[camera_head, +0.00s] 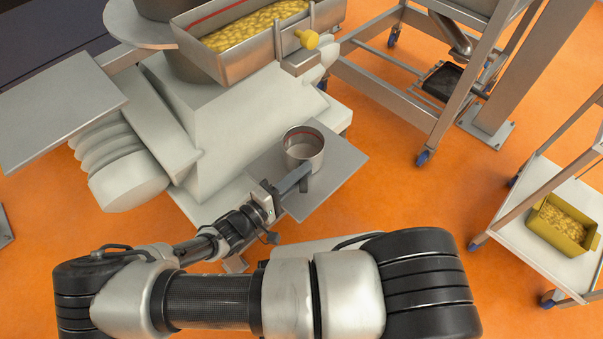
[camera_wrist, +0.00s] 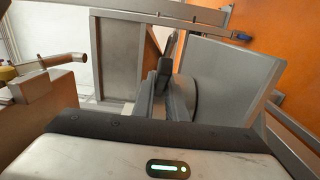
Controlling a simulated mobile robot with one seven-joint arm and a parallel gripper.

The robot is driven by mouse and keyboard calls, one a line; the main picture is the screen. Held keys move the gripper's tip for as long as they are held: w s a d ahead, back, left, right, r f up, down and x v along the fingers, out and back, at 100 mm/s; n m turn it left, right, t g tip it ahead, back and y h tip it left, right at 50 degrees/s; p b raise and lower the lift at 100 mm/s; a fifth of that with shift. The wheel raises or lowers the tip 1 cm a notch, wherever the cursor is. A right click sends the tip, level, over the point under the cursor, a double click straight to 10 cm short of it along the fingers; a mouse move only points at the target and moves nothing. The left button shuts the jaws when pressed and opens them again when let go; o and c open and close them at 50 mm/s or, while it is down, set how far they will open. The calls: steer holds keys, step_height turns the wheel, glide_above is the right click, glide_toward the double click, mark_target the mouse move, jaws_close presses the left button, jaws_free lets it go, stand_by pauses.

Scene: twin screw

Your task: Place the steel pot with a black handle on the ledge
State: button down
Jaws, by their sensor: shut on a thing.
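The steel pot (camera_head: 303,157) is upright in the head view, with its open rim facing up and a reddish band inside. Its black handle (camera_head: 293,181) points down-left to my gripper (camera_head: 276,193), which is shut on it. The pot is over the flat grey ledge (camera_head: 341,165) beside the white machine base. I cannot tell whether its bottom touches the ledge. In the wrist view, dark parts near my gripper (camera_wrist: 168,100) cover much of the pot, and its outline is unclear.
A steel trough (camera_head: 232,62) of yellow pieces with a yellow knob (camera_head: 307,39) stands above and behind the pot. A metal frame on blue wheels (camera_head: 436,130) is at the right back. A white cart (camera_head: 540,230) with a yellow bin (camera_head: 562,226) is at right. Orange floor lies between.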

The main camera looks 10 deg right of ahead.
steer(key=shift+f, duration=0.1)
steer(key=c, duration=1.8)
jaws_free()
steer(key=shift+o, duration=0.2)
steer(key=shift+r, duration=0.25)
steer(key=v, duration=1.2)
steer(key=shift+p, duration=0.45)
